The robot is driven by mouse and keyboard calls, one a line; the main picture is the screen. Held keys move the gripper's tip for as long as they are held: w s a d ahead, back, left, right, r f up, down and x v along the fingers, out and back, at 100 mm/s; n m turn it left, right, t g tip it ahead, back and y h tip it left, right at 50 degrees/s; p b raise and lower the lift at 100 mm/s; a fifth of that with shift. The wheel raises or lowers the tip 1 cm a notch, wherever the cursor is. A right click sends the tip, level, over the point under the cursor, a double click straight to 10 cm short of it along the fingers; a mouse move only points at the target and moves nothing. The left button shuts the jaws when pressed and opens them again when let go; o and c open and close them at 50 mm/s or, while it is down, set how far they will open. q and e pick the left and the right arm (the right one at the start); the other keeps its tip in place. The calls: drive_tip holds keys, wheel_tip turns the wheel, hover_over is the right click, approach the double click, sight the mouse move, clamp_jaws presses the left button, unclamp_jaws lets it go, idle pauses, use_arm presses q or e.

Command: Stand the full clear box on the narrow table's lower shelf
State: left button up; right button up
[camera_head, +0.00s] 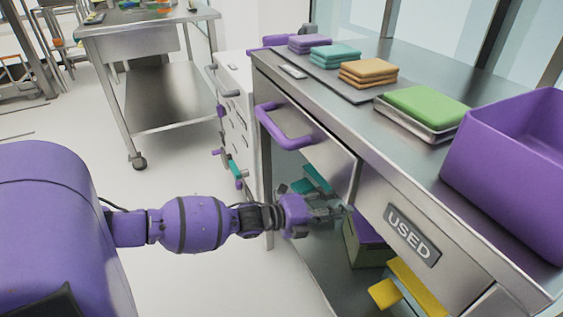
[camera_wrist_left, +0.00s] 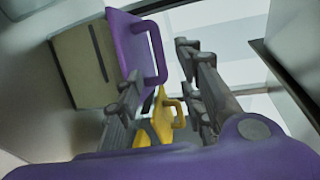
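I cannot make out a clear box in either view. A wheeled steel table (camera_head: 147,17) with a bare lower shelf (camera_head: 170,98) stands at the back left; I cannot tell if it is the narrow table. My left gripper (camera_head: 333,213) reaches in below the workbench's drawers, close to an olive box with a purple top edge (camera_head: 366,245). In the left wrist view, my left gripper (camera_wrist_left: 158,68) has its fingers apart. The olive box with its purple handled panel (camera_wrist_left: 84,66) is beyond the left finger, and a yellow handled thing (camera_wrist_left: 160,120) shows between the fingers. My right gripper is out of view.
The steel workbench (camera_head: 400,62) carries stacked cloths (camera_head: 368,71), a green-filled tray (camera_head: 425,108) and a purple bin (camera_head: 510,170). Its drawer with a purple handle (camera_head: 284,128) overhangs my gripper. A yellow piece (camera_head: 415,285) lies below.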

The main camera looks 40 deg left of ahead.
use_arm(q)
drive_tip(key=s+d+f+n+g+y, duration=0.1)
drive_tip(key=s+d+f+n, duration=0.2)
drive_tip(key=s+f, duration=0.45)
drive_tip(key=s+d+f+n+g+y, duration=0.15)
drive_tip(key=s+f+n, duration=0.25)
drive_tip(key=s, duration=0.6)
drive_tip(key=s+d+f+n+g, duration=0.1)
drive_tip(key=s+d+f+n, duration=0.2)
drive_tip(key=s+f, duration=0.4)
drive_tip(key=s+n+g+y, duration=0.2)
drive_tip(key=s+n, duration=0.4)
drive_tip(key=s, duration=0.9)
drive_tip(key=s+d+n+g+y, duration=0.1)
drive_tip(key=s+n, duration=0.6)
drive_tip(key=s, duration=0.7)
drive_tip(key=shift+s+d+g+y, duration=0.25)
drive_tip(key=shift+s+g+y, duration=0.15)
drive_tip(key=shift+g+y, duration=0.6)
drive_tip(key=shift+h, duration=0.25)
